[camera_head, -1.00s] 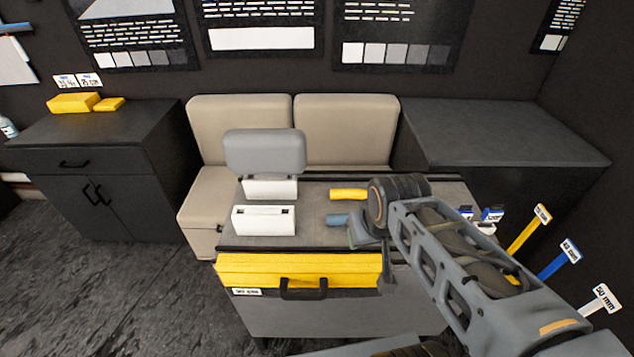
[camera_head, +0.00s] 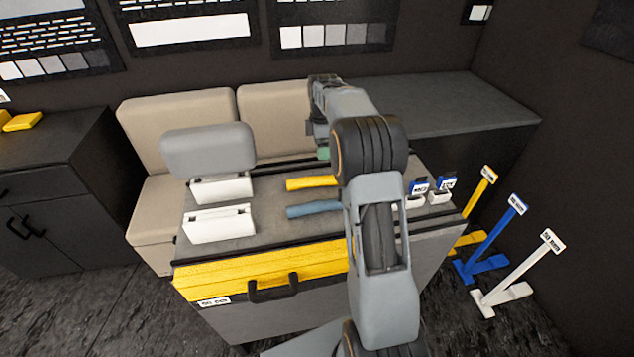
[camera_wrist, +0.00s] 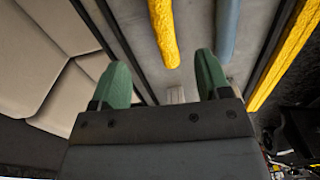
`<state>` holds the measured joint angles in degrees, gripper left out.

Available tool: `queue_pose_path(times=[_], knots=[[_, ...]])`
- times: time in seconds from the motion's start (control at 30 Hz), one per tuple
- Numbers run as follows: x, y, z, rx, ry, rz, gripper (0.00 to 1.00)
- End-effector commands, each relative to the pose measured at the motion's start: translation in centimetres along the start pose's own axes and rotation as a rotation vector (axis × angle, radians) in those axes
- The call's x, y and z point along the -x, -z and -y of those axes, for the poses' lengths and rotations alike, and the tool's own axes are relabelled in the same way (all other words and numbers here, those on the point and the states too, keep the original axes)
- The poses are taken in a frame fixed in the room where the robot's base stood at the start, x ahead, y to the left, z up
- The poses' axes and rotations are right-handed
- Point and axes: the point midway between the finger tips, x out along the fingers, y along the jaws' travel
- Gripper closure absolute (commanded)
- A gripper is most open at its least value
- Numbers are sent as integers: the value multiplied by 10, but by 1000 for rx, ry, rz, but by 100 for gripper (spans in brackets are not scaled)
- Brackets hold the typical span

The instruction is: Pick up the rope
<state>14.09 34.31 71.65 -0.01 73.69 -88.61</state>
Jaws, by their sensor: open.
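No coiled rope is plain to see. Two thick rope-like lengths lie side by side on the grey cabinet top (camera_head: 262,225): a yellow one (camera_head: 312,184) and a blue-grey one (camera_head: 313,209). In the wrist view the yellow length (camera_wrist: 164,32) ends just ahead of the gap between my fingers, and the blue-grey one (camera_wrist: 227,30) lies to its right. My gripper (camera_wrist: 163,78) is open and empty, with green fingertips. In the head view my arm hides most of it and the right ends of both lengths.
Small blue-and-white items (camera_head: 440,188) stand to the right. A beige sofa (camera_head: 180,115) is behind. Yellow, blue and white stands (camera_head: 490,245) are on the floor at right.

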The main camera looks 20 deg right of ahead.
Motion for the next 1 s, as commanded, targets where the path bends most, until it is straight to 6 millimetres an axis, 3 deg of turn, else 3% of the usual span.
queue_pose_path(times=[0.4, 0.73, 1.0], knots=[[-70, -4, -3, 22, 9, 0, 30], [-92, -3, -2, 21, 8, 0, 30], [-127, -3, 1, 21, 9, 0, 30]])
